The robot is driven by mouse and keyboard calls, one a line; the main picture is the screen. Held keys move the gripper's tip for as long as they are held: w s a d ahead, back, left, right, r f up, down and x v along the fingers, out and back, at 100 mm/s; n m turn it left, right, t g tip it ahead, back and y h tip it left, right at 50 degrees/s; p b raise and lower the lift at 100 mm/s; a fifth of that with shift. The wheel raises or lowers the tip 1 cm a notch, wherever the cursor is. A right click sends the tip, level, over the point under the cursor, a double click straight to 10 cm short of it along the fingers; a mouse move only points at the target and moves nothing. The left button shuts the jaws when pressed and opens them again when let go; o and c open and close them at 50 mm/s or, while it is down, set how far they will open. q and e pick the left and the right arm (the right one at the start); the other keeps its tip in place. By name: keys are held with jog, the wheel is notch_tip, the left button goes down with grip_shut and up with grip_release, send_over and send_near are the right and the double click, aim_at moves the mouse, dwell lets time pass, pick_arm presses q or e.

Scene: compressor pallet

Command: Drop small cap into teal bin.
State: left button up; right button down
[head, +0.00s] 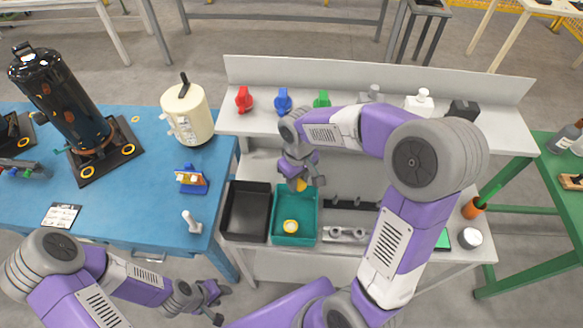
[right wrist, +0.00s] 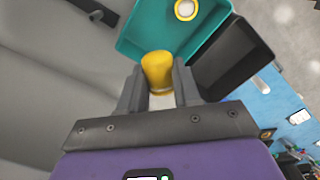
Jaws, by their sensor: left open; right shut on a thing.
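The small cap (right wrist: 157,72) is yellow and sits between the fingers of my right gripper (right wrist: 159,88), which is shut on it. In the head view the cap (head: 300,185) shows just below the right gripper (head: 300,180), above the back part of the teal bin. The teal bin (head: 279,236) stands on the grey bench and also shows in the right wrist view (right wrist: 135,40). Another yellow and white cap (head: 291,226) lies inside it. My left gripper (head: 218,304) is open and empty, low in front of the blue table.
A black bin (head: 233,236) stands directly left of the teal bin. Dark and grey parts (head: 347,234) lie to its right. Red, blue and green valves (head: 283,101) stand on the shelf behind. The blue table (head: 130,195) holds a black compressor (head: 62,100) and a cream tank (head: 187,115).

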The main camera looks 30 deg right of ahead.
jog(key=f+b, duration=0.1)
jog(key=f, duration=0.1)
jog(key=f+b, duration=0.3)
jog(key=shift+s+f+b, duration=0.3)
jog(key=shift+f, duration=0.1)
jog(key=c, duration=0.7)
grip_release()
notch_tip(320, 180, up, 8)
jog(key=shift+f+p, duration=0.2)
jog(key=shift+p, duration=0.8)
